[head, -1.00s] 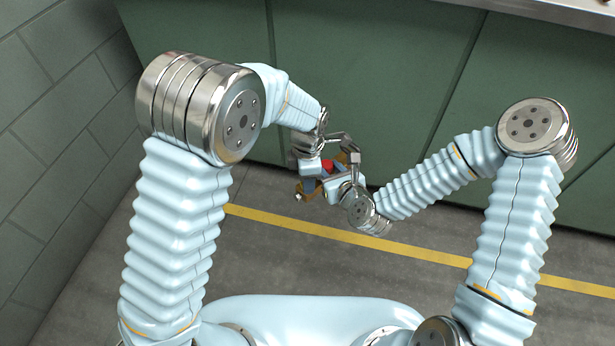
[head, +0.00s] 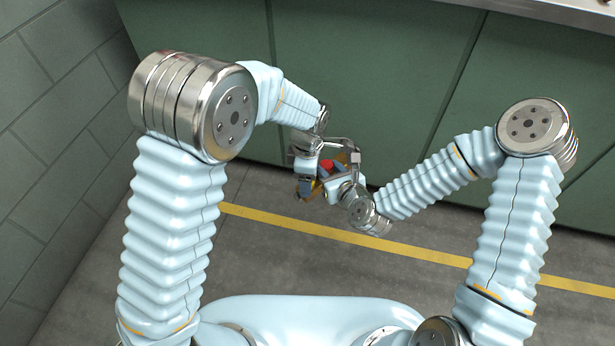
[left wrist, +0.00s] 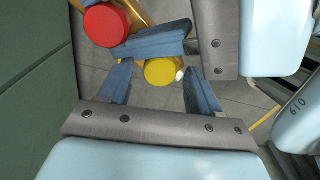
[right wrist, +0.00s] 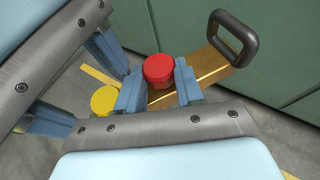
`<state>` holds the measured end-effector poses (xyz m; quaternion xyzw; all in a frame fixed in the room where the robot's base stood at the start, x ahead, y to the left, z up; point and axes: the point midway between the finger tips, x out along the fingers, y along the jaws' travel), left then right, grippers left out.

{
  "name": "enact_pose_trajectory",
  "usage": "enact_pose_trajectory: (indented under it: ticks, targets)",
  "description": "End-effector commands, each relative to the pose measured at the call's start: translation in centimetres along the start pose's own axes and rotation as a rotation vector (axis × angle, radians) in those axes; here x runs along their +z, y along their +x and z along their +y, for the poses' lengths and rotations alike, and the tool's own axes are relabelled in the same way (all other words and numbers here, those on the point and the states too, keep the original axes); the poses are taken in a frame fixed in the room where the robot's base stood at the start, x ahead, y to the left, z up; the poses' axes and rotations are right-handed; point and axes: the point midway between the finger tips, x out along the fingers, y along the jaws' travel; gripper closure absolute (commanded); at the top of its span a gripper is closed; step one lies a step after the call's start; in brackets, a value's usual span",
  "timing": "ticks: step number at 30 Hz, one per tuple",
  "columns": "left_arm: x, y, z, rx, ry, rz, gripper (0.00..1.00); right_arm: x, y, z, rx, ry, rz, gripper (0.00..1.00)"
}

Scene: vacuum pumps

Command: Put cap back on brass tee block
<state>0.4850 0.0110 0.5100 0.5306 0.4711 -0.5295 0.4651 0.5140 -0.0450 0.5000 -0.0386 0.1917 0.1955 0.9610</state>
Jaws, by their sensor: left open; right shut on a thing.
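The brass tee block (right wrist: 215,62) is a brass-coloured piece with a dark loop handle (right wrist: 235,38) at its end in the right wrist view. A red cap (right wrist: 158,69) sits on it between the fingers of my right gripper (right wrist: 158,88), which is shut on the block just below the cap. The yellow cap (left wrist: 160,71) shows between the spread fingers of my left gripper (left wrist: 160,90), which is open around it. The yellow cap lies by brass-coloured material, but I cannot tell how fully it is seated. In the head view the grippers mostly hide the block; the red cap (head: 327,167) shows.
Both grippers are close together, with my right gripper's fingers near the left one's. Green cabinet fronts (head: 370,80) stand behind, with a wall (head: 60,120) at the left. The grey floor with a yellow line (head: 420,252) is clear below.

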Motion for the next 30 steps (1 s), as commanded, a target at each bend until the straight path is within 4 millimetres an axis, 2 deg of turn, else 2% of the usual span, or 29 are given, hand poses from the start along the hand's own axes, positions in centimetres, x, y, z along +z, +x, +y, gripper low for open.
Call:
enact_pose_trajectory:
  ticks: [6, 9, 17, 20, 30]
  targets:
    - [0.1, -3.0, 0.1, 0.003, 0.001, -0.002, 0.37, 0.1, 0.0, 0.0, 0.000, 0.000, -0.002, 1.00]
    - [0.0, -3.9, 0.1, 0.002, 0.000, -0.001, 0.37, 0.1, 0.0, 0.0, 0.000, 0.000, -0.002, 1.00]
    - [0.0, -4.1, 0.0, 0.001, 0.000, -0.001, 0.37, 0.1, 0.0, 0.0, 0.000, 0.000, -0.002, 1.00]
    - [0.0, -4.2, 0.0, 0.000, -0.005, 0.000, 0.40, 0.1, 0.0, 0.0, 0.000, 0.000, -0.002, 1.00]
    - [0.0, -7.2, 0.0, -0.001, -0.248, 0.004, 0.40, 0.1, 0.0, 0.0, 0.000, 0.000, -0.002, 1.00]
